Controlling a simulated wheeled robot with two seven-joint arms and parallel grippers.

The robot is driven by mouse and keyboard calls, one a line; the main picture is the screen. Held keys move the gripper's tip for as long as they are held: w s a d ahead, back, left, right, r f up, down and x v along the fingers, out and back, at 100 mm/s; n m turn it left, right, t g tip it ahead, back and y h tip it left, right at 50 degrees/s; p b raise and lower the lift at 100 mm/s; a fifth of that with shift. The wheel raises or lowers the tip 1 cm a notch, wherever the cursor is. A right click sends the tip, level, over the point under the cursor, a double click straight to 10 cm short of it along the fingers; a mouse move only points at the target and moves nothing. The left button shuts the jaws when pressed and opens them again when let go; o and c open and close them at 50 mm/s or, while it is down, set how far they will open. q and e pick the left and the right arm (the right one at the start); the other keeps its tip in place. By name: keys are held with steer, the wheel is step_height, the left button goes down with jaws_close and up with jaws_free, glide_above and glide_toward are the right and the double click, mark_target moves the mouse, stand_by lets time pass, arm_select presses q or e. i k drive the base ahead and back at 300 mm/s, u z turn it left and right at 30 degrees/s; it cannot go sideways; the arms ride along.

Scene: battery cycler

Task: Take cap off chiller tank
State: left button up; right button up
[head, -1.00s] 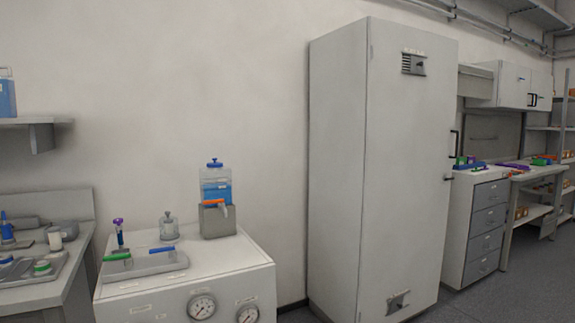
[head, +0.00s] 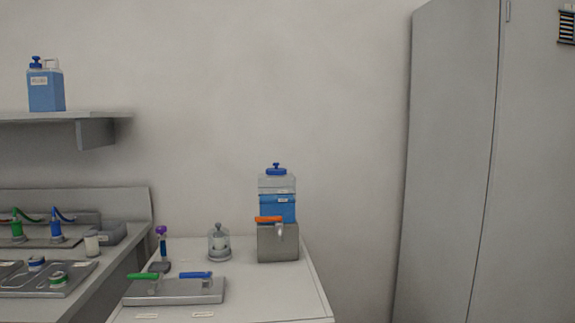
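The chiller tank (head: 277,206) is a clear container partly filled with blue liquid. It stands at the back right of a white cabinet top, behind or on a grey block with an orange lever. Its blue cap (head: 276,169), with a small knob, sits on top of the tank. Neither of my grippers shows in the head view.
On the white cabinet top (head: 303,300) are a grey tray (head: 185,292) with green and blue handles, a small glass jar (head: 219,243) and a purple-topped vial (head: 162,248). A grey bench (head: 92,290) stands left. A blue jug (head: 46,90) is on a shelf. A tall cabinet (head: 450,170) stands right.

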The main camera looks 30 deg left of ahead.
mark_target(275, 171)
steer(key=u, duration=0.8)
steer(key=i, duration=1.1)
steer(key=u, duration=1.15)
